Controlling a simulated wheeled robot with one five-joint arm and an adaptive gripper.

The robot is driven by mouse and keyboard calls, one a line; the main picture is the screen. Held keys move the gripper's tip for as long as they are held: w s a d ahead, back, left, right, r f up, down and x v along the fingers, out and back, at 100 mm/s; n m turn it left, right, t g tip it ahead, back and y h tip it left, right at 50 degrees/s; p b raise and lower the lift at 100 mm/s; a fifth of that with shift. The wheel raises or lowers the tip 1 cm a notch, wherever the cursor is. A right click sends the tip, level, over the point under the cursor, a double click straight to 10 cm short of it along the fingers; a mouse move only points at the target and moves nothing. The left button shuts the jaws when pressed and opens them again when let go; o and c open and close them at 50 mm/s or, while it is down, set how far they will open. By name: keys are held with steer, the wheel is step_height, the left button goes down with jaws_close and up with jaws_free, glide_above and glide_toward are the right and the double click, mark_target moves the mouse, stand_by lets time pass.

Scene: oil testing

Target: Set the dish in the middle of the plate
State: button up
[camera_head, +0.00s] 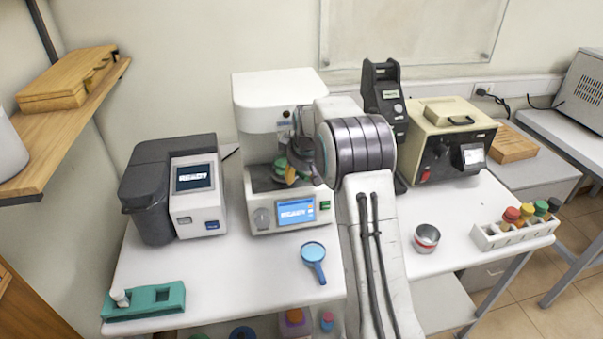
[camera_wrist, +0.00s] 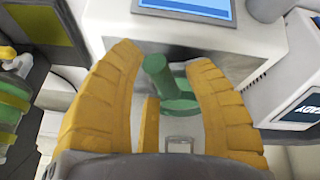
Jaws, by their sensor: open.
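My gripper (camera_wrist: 160,58) has two thick yellow fingers, spread open in the wrist view. In the head view my gripper (camera_head: 292,174) reaches into the recess of the white bench machine (camera_head: 275,100), where green and yellow parts overlap and are partly hidden by my arm. No piece is clearly recognisable as the dish, and the plate cannot be made out for certain. A blue round piece with a handle (camera_head: 314,253) lies on the table in front.
A grey device with a READY screen (camera_head: 195,185) stands left of the machine. A metal cup (camera_head: 427,238) and a rack of coloured caps (camera_head: 512,232) are at right. A green holder (camera_head: 145,302) sits front left. The table front left of my arm is mostly clear.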

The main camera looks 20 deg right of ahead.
steer(key=shift+r, duration=0.1)
steer(key=shift+r, duration=0.2)
steer(key=shift+v, duration=1)
steer(key=shift+s+r+b, duration=0.2)
steer(key=shift+r+b, duration=0.05)
steer(key=shift+b, duration=0.7)
steer(key=s+a+r+b, duration=0.5)
steer(key=s+r, duration=0.4)
steer(key=s, duration=0.2)
steer(key=s+a+f, duration=0.2)
steer(key=s+f, duration=0.1)
steer(key=s, duration=0.6)
steer(key=s+a+f+m, duration=0.1)
steer(key=s+a+f, duration=0.2)
steer(key=s, duration=0.6)
steer(key=s+a+f+m+y, duration=0.1)
steer(key=s+f, duration=0.3)
steer(key=s, duration=0.4)
steer(key=shift+s+a+f, duration=0.3)
steer(key=shift+s+a, duration=0.1)
steer(key=shift+a, duration=0.4)
